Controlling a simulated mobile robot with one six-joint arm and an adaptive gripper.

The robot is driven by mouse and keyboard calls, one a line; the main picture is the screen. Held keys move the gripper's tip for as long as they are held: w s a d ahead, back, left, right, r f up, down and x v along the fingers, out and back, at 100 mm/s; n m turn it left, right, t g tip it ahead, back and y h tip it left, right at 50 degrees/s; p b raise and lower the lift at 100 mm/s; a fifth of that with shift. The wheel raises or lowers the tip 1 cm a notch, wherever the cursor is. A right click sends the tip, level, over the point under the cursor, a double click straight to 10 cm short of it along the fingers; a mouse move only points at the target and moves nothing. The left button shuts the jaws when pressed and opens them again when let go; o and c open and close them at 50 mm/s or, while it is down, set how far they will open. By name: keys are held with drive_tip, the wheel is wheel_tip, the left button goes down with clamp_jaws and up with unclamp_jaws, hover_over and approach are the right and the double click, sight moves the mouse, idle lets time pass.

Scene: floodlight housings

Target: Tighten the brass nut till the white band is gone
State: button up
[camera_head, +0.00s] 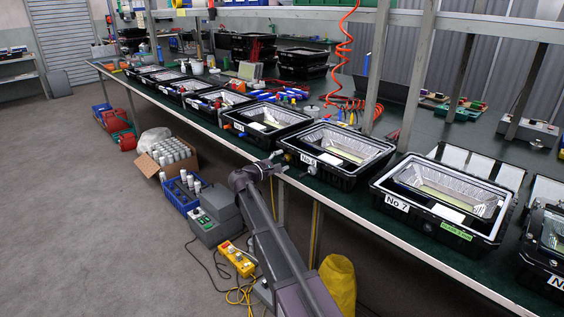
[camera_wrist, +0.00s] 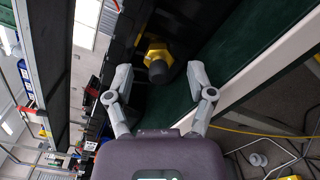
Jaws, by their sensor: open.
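The brass nut (camera_wrist: 155,50) shows yellow in the wrist view on the side of a black floodlight housing (camera_wrist: 122,30), with a dark round end facing me. I cannot make out a white band at it. My gripper (camera_wrist: 158,78) is open, one finger on each side of the nut's line. The fingertips are short of the nut or beside its dark end; contact is not clear. In the head view my gripper (camera_head: 279,162) is at the front left of the housing (camera_head: 345,176) whose label is partly readable, and the nut is too small to tell there.
The housing marked No 7 (camera_head: 440,222) stands to the right on the green bench (camera_head: 400,165). More housings line the bench to the left. Below on the floor are a box of white cylinders (camera_head: 168,158), a blue crate (camera_head: 178,203), a yellow control box (camera_head: 238,260) and a yellow bag (camera_head: 338,283).

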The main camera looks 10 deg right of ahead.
drive_tip(key=v, duration=1.1)
drive_tip(key=shift+s+a, duration=0.25)
drive_tip(key=shift+s, duration=0.05)
drive_tip(key=s+d+f+m+g+y, duration=0.65)
drive_tip(key=s+d+f, duration=0.55)
drive_tip(key=s, duration=0.2)
drive_tip(key=s+a+f+m+g+y, duration=0.1)
drive_tip(key=s+f+m+g+y, duration=0.2)
drive_tip(key=s, duration=0.5)
drive_tip(key=s+f+m+g+y, duration=0.1)
drive_tip(key=s+f+m+y, duration=0.25)
drive_tip(key=s+y, duration=0.35)
wheel_tip(320, 180, up, 30)
drive_tip(key=s+h+p, duration=0.1)
drive_tip(key=p, duration=2.8)
drive_tip(key=shift+a+p, duration=0.15)
drive_tip(key=shift+p, duration=0.25)
drive_tip(key=shift+s+f+t+h, duration=0.1)
drive_tip(key=shift+f+t+h, duration=0.05)
drive_tip(key=shift+t+h, duration=0.1)
